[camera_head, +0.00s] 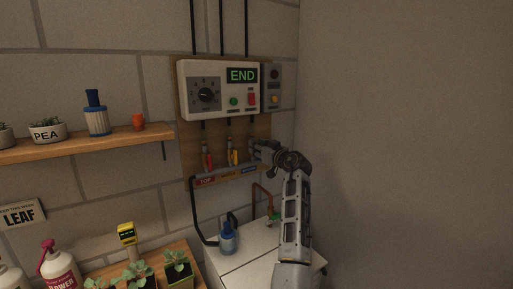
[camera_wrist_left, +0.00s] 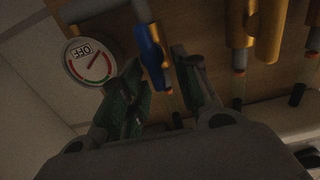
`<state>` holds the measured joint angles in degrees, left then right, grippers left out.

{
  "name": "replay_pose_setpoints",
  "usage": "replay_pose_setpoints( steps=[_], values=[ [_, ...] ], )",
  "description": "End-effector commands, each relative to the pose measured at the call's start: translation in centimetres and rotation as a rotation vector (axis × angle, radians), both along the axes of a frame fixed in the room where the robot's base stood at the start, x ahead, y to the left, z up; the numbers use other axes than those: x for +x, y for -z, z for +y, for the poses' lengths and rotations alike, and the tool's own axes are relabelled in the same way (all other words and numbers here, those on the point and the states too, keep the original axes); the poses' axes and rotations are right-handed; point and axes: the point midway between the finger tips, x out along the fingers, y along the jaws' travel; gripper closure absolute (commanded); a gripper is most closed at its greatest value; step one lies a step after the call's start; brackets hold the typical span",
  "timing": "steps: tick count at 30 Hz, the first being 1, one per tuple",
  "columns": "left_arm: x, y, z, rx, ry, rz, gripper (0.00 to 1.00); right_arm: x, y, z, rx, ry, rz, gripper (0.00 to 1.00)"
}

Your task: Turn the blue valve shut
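The blue valve's lever (camera_wrist_left: 152,52) shows in the left wrist view, hanging between the two fingers of my left gripper (camera_wrist_left: 158,92). The fingers are open, with a gap on the left side; the right finger is close to the lever, and I cannot tell if it touches. In the head view my left gripper (camera_head: 262,150) is at the right end of the valve row and hides the blue valve. The red valve (camera_head: 208,158) and yellow valve (camera_head: 232,156) stand to its left. My right gripper is not in view.
A round gauge (camera_wrist_left: 88,62) is beside the blue valve. The control box (camera_head: 218,90) reading END is above the valves. A shelf (camera_head: 80,140) with pots is at left. Seedlings, bottles and a blue bottle (camera_head: 227,240) stand below. The right wall is bare.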

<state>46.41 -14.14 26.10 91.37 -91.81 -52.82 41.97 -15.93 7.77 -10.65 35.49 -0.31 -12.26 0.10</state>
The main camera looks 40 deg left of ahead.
Motion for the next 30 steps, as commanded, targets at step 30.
replay_pose_setpoints(
  steps=[30],
  values=[
    [0.21,-0.01,-0.04,0.02,0.0,0.07,1.0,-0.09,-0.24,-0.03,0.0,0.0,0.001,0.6]
  ],
)
